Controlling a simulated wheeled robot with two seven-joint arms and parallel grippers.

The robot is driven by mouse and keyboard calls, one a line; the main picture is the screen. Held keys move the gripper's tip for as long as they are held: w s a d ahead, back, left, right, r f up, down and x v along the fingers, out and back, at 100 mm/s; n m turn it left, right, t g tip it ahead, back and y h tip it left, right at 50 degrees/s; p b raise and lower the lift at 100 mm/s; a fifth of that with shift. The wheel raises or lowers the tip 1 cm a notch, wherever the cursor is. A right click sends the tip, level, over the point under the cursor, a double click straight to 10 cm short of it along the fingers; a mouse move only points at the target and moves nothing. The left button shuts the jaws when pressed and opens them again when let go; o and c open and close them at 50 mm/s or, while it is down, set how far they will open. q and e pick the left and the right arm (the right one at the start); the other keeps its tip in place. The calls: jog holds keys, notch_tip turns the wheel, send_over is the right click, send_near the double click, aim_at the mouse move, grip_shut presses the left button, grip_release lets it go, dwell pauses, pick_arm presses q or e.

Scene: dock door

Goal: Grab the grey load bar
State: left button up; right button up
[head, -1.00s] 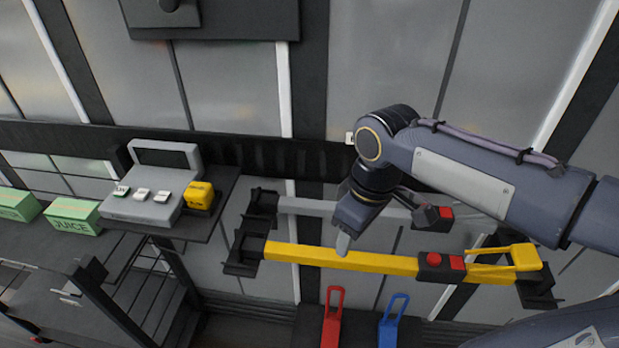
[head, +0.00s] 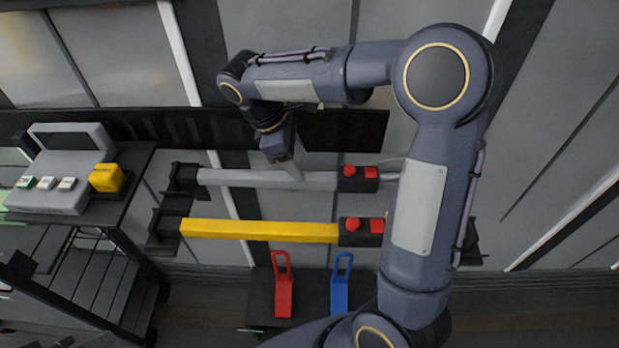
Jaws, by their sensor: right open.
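The grey load bar (head: 240,178) lies level on the upper hooks of a dark rack, with a red and black latch (head: 358,172) toward its right end. My right gripper (head: 292,172) is open and points down at the middle of the grey bar. A fingertip overlaps the bar in the picture; I cannot tell whether it touches or straddles it. The bar's right end is hidden behind my right arm. A yellow load bar (head: 255,230) lies below and parallel to it, with its own red and black latch (head: 360,226). My left gripper is not in view.
The rack's left bracket (head: 168,215) holds the bar ends. Red (head: 282,285) and blue (head: 341,285) handled items stand below. At left, a dark bench (head: 135,180) carries a grey device (head: 70,165) and a yellow box (head: 107,178). The wall panels stand close behind.

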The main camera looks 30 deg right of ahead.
aim_at(307, 176)
jog(key=x, duration=0.5)
jog(key=shift+s+f, duration=0.15)
grip_shut()
